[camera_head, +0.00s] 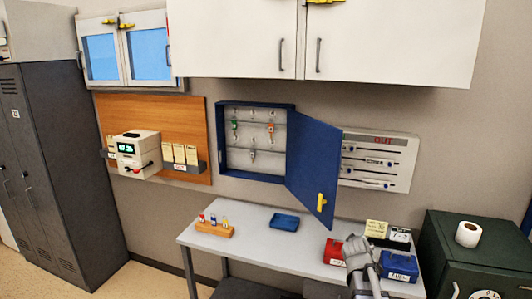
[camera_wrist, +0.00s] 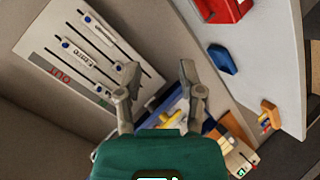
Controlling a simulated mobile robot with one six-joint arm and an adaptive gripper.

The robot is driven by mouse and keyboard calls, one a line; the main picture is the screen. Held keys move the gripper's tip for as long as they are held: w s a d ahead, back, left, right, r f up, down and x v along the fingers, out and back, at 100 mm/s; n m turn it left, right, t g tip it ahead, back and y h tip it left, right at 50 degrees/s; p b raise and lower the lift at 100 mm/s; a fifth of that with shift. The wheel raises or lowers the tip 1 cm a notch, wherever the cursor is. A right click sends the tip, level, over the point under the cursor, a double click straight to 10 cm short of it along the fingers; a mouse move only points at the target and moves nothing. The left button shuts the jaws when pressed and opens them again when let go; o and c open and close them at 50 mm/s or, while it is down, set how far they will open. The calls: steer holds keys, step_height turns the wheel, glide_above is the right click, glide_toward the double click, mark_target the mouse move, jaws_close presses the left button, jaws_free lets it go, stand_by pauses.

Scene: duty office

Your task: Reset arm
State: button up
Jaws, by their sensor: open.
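My gripper (camera_head: 357,247) is over the right part of the grey table (camera_head: 258,237) in the head view, in front of the red box and blue box. In the wrist view my gripper (camera_wrist: 160,68) has its two fingers spread apart, with nothing between the tips. The open blue key cabinet, partly hidden behind the fingers, shows below them in the wrist view. My arm enters the head view from the bottom edge.
The cabinet door (camera_head: 314,172) swings out above the table. A blue tray (camera_head: 285,222), a wooden holder (camera_head: 214,229), a red box (camera_head: 334,252) and a blue box (camera_head: 399,267) are on the table. A dark green safe (camera_head: 470,245) stands right. White cupboards (camera_head: 330,40) hang above.

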steer(key=s+a+f+m+g+y+b, duration=0.2)
steer(key=s+a+f+g, duration=0.3)
steer(key=s, duration=0.6)
steer(key=s+a+f+m+g+y+b, duration=0.2)
steer(key=s+a+f+g, duration=0.4)
steer(key=s+a+f, duration=0.3)
steer(key=s+a+m+y, duration=0.1)
steer(key=s+m, duration=0.1)
steer(key=s, duration=0.1)
steer(key=shift+s+a+f, duration=0.25)
steer(key=shift+s+a, duration=0.05)
steer(key=shift+d, duration=0.1)
